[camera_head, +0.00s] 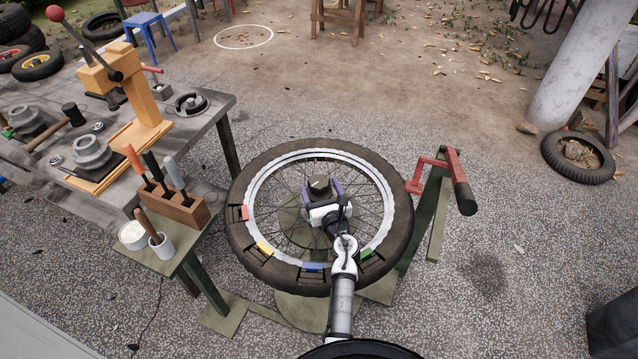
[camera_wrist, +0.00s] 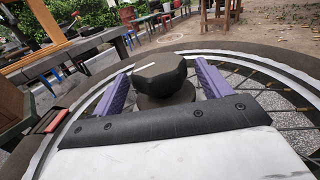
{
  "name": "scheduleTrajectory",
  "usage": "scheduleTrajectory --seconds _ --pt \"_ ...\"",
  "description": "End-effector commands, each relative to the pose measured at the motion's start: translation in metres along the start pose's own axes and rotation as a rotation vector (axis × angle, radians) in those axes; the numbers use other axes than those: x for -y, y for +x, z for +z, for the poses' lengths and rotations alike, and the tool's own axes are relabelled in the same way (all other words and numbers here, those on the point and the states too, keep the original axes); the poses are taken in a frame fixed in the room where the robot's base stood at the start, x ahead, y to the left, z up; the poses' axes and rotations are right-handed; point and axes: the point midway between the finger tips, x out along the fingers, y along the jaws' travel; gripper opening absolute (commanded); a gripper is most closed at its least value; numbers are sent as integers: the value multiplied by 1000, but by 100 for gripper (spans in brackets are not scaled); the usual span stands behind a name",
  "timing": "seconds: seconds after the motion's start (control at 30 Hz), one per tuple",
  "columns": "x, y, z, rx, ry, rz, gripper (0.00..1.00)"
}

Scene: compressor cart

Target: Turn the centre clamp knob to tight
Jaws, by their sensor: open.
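The centre clamp knob (camera_head: 319,184) is a dark, rounded cap at the hub of a spoked wheel (camera_head: 400,215) lying flat on a stand. In the wrist view the knob (camera_wrist: 160,75) has a pale line on its top, pointing to the upper right. My gripper (camera_head: 322,190) is at the hub, with its purple fingers on either side of the knob. In the wrist view the fingers of my gripper (camera_wrist: 158,82) are spread wide, with a visible gap on both sides of the knob.
A red crank with a dark handle (camera_head: 465,197) stands just right of the wheel. At left, a small table holds a wooden tool block (camera_head: 178,208) and white cups. A workbench (camera_head: 215,105) with an orange press is behind it. Coloured tabs mark the rim.

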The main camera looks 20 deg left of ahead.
Motion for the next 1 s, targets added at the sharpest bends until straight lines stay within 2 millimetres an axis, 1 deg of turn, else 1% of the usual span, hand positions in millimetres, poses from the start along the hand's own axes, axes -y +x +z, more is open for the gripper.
scheduleTrajectory --seconds 0.03,0.1,0.2,0.47,0.5,0.83,1.0 --pt "0 6 1 1 -1 1 77" --pt "0 11 0 0 -1 0 77" --pt "0 16 0 0 0 0 77" --pt "0 17 0 0 0 0 77" --pt "0 17 0 0 0 0 75" --pt "0 17 0 0 0 0 32" --pt "-1 17 0 0 0 -7 32"
